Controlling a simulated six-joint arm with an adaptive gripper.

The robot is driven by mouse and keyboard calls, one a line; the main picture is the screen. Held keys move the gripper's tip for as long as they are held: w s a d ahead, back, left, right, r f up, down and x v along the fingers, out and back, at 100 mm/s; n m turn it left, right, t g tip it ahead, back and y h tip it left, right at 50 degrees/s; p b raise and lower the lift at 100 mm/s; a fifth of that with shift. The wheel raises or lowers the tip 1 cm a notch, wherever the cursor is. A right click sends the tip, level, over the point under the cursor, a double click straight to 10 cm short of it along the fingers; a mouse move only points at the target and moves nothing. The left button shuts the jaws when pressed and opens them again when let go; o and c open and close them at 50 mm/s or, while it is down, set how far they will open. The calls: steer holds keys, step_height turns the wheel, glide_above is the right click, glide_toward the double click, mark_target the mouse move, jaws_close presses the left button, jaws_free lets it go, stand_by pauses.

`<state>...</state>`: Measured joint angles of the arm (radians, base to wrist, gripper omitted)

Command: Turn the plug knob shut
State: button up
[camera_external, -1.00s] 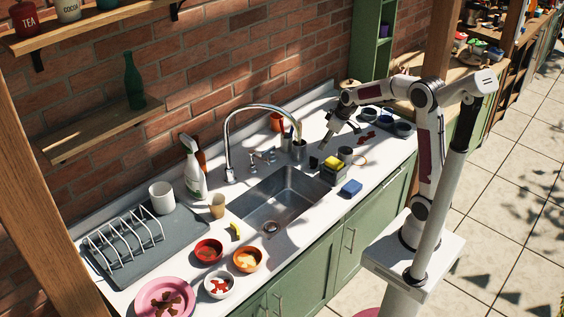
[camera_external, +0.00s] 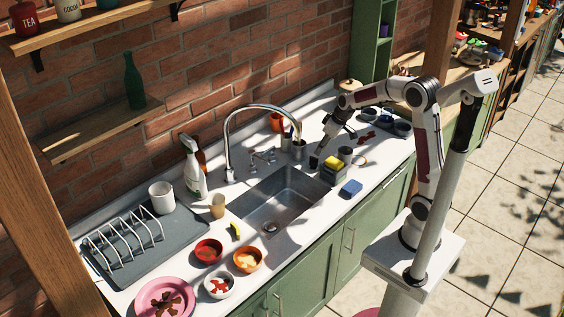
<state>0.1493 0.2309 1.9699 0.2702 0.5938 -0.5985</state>
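The steel sink (camera_external: 282,203) is set in the white counter, with a round drain (camera_external: 270,227) near its front left. I cannot tell from this far whether the drain is open or closed. I cannot make out a plug knob clearly; it may be small or hidden near my gripper. My gripper (camera_external: 316,159) points down and left, low over the counter behind the sink's right corner, just left of the sponge caddy. Its fingers are dark and small here. I cannot tell if they are apart or touching anything.
A curved tap (camera_external: 228,140) with cross handles (camera_external: 262,157) stands behind the sink. A caddy with a yellow sponge (camera_external: 334,162) and a dark cup (camera_external: 345,154) are close right of my gripper. A utensil pot (camera_external: 299,150) stands behind it. A blue sponge (camera_external: 351,188) lies in front.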

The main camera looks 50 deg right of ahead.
mark_target(315, 158)
steer(key=shift+x, duration=2.7)
steer(key=shift+d, duration=0.1)
jaws_close()
